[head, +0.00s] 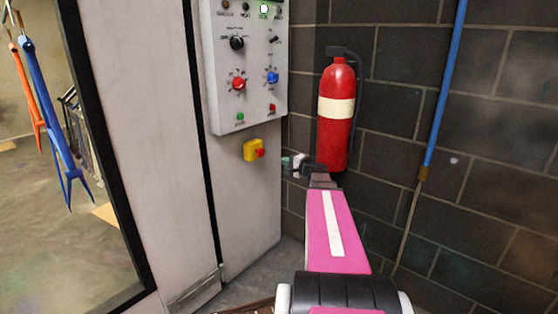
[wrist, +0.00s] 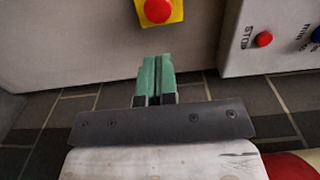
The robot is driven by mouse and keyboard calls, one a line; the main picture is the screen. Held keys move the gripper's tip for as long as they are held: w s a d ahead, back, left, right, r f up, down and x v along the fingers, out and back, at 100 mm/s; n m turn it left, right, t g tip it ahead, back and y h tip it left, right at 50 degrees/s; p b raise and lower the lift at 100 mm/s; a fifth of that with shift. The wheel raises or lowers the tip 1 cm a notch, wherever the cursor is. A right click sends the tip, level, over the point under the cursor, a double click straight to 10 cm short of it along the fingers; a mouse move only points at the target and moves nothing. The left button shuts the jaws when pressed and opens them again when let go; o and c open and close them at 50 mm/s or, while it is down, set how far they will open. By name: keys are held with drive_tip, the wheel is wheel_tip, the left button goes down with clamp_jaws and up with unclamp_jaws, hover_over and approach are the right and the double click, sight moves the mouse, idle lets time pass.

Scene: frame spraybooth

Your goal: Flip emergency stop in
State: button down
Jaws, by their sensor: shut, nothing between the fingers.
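The emergency stop is a red button on a yellow box (head: 253,150), mounted on the pale cabinet below the control panel. In the wrist view the emergency stop (wrist: 158,11) shows at the top edge, partly cut off. My gripper (wrist: 157,76) has green fingertips pressed together with nothing between them. They point toward the yellow box and stay apart from it, with bare cabinet surface between in the picture. In the head view my gripper (head: 288,161) is just right of the button and slightly lower, small and partly hidden by my arm.
The grey control panel (head: 222,112) with knobs and buttons is above the emergency stop; its red stop button (wrist: 264,39) shows in the wrist view. A red fire extinguisher (head: 335,135) hangs on the dark block wall behind my gripper. A blue pipe (head: 444,85) runs at right.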

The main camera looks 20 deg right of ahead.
drive_tip(key=x, duration=1.2)
drive_tip(key=shift+w+a+r, duration=0.1)
drive_tip(key=shift+w+a, duration=0.05)
drive_tip(key=shift+w, duration=0.1)
drive_tip(key=shift+x, duration=0.95)
approach(262, 152)
drive_tip(key=v, duration=0.5)
drive_tip(key=shift+s+a, duration=0.1)
drive_tip(key=shift+a+f, duration=0.1)
drive_tip(key=shift+f, duration=0.1)
